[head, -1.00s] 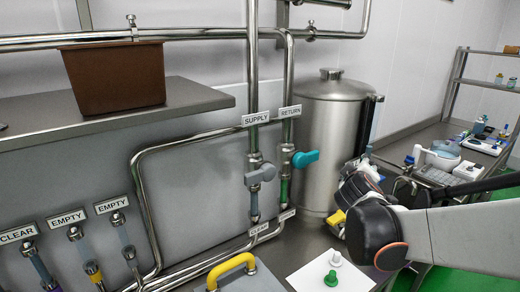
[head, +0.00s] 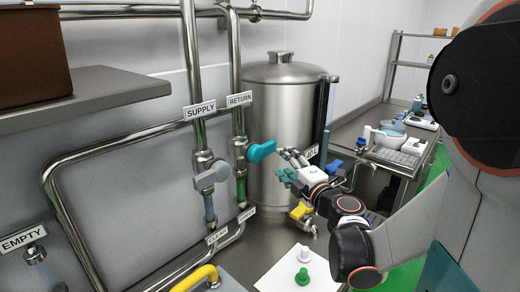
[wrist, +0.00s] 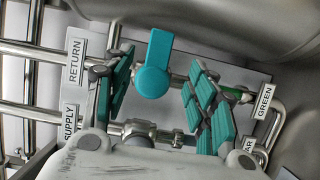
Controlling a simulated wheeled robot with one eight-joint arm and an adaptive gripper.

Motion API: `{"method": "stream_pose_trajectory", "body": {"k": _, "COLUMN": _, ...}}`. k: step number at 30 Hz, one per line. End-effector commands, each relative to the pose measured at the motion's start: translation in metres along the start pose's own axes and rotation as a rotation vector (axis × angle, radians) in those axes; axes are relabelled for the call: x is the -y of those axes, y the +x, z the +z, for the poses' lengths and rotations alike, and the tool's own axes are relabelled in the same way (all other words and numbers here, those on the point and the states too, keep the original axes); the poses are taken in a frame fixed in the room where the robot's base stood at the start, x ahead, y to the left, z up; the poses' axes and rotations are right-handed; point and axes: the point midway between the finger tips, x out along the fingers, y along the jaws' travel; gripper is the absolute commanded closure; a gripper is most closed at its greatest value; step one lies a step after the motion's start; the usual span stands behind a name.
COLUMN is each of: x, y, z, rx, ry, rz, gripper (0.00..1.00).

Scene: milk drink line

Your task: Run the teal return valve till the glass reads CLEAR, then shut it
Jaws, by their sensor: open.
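The teal return valve handle (head: 262,151) sits on the RETURN pipe and lies crosswise to it. In the wrist view the teal handle (wrist: 153,68) shows between my gripper's fingers. My gripper (head: 288,164) is open and empty, just right of the handle in the head view. Its teal-padded fingers (wrist: 160,95) stand apart in the wrist view; I cannot tell whether either touches the handle. The return sight glass (head: 240,190) below the valve is green. It shows partly behind a finger in the wrist view (wrist: 232,93), and its label reads GREEN (wrist: 264,101).
The grey supply valve handle (head: 211,176) is close on the left, above a glass labelled CLEAR (head: 217,235). A steel tank (head: 285,100) stands behind. A yellow handle (head: 195,279) is in front.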

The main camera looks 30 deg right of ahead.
Motion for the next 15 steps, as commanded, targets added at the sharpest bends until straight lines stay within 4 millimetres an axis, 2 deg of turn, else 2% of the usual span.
{"method": "stream_pose_trajectory", "body": {"k": 9, "x": 0.001, "y": 0.064, "z": -0.001, "rx": -0.001, "ry": 0.001, "rz": 0.001, "gripper": 0.48}}
{"method": "stream_pose_trajectory", "body": {"k": 15, "x": 0.001, "y": 0.096, "z": 0.0, "rx": 0.001, "ry": 0.002, "rz": 0.001, "gripper": 0.48}}
